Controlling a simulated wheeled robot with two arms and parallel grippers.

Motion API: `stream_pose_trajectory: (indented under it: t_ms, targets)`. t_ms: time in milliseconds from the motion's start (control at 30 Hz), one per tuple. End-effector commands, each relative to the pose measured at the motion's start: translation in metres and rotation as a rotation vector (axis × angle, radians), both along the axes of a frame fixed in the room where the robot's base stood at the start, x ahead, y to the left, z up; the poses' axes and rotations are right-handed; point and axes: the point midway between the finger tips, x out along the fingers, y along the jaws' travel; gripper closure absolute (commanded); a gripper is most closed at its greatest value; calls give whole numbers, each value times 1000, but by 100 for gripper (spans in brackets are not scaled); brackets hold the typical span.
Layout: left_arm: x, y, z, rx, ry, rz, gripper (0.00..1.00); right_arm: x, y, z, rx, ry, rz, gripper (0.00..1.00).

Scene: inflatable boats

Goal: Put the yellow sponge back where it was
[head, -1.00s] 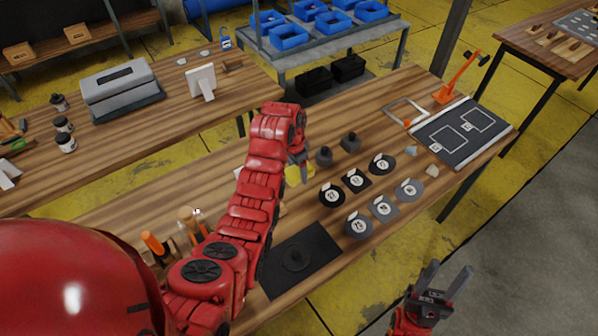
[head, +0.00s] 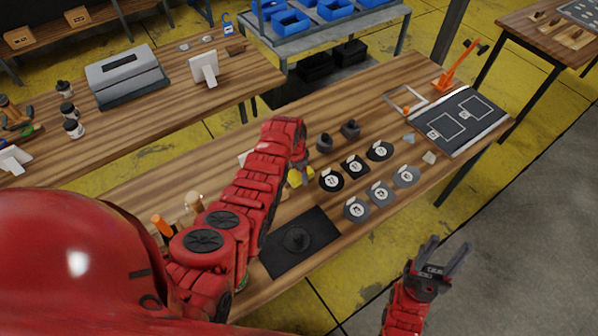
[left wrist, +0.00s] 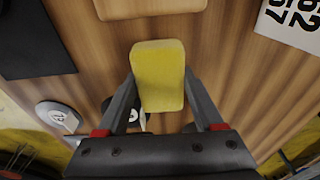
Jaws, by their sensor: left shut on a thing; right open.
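The yellow sponge (head: 295,181) is between the fingers of my left gripper (head: 300,174), over the wooden workbench (head: 215,178), left of the black discs. In the left wrist view the sponge (left wrist: 158,72) is seen from above, with a finger of my left gripper (left wrist: 158,92) against each side. I cannot tell whether the sponge touches the bench top. My left arm hides part of the bench around it. My right gripper (head: 446,258) is open and empty, beyond the bench's front edge.
Black discs (head: 331,180) and grey discs (head: 357,210) with white labels stand right of the sponge. Dark weights (head: 350,129) sit behind them. A black mat (head: 322,238) lies nearer. A tan block (left wrist: 150,7) and a numbered white card (left wrist: 290,20) lie near the sponge.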

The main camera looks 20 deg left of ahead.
Motion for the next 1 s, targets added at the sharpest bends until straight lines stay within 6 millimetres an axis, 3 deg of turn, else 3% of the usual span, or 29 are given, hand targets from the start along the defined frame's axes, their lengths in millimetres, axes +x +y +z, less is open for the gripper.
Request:
stream_pose_trajectory:
  t_ms: [433,467,600,1000]
  targets:
    - [0,0,-9,0,-3,0,83,0,0,-4,0,0,0,50]
    - [0,0,-8,1,-2,0,30,0,0,-4,0,0,0,50]
    - [0,0,-7,0,-1,0,4,0,0,-2,0,0,0,50]
    - [0,0,0,0,-1,0,1,0,0,5,0,0,0,50]
